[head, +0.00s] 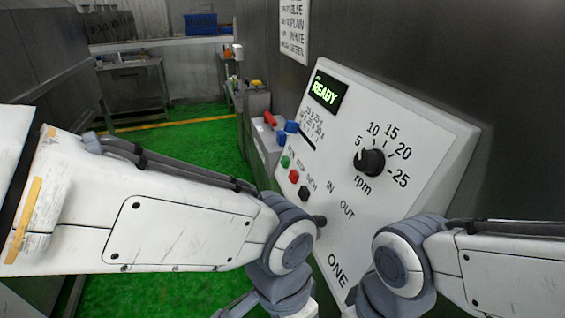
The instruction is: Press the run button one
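The white control panel (420,130) marked ONE is tilted on the dark wall at the right. Its green button (285,161) sits at the left edge, beside a small label too blurred to read surely. A red button (294,174) and a black button (303,192) are below it. The lit display (325,93) reads READY. My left arm reaches in from the left, its wrist below the buttons and in front of the panel's lower left. My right arm comes in from the right, over the panel's lower right. Both sets of fingertips are below the picture.
The rpm knob (370,162) points near 5. A dark lever (319,221) stands by the IN and OUT marks. Green floor (190,150) is open behind my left arm.

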